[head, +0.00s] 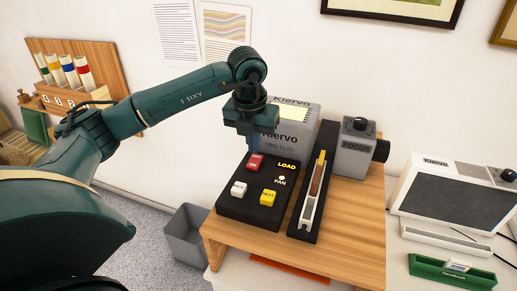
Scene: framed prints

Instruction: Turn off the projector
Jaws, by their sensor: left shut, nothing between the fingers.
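The projector, marked Kiervo (300,127), stands on a wooden table in the head view. Its black control panel (240,207) bears a red button (255,162), a white button (238,188) and a yellow button (268,197). LOAD and FAN labels are beside them. A slide tray (312,200) runs along the right of the panel, and a grey FOCUS block (354,150) with a dark lens is further right. My left gripper (252,146) is shut and empty, pointing down just behind and above the red button; I cannot tell whether it touches. The arm hides part of the projector body.
The wooden table top (348,230) is bare at front right. A grey bin (186,236) stands on the floor to the left. A slide viewer (455,190) and a green tray (450,274) are at right. A wooden rack (85,60) is at far left.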

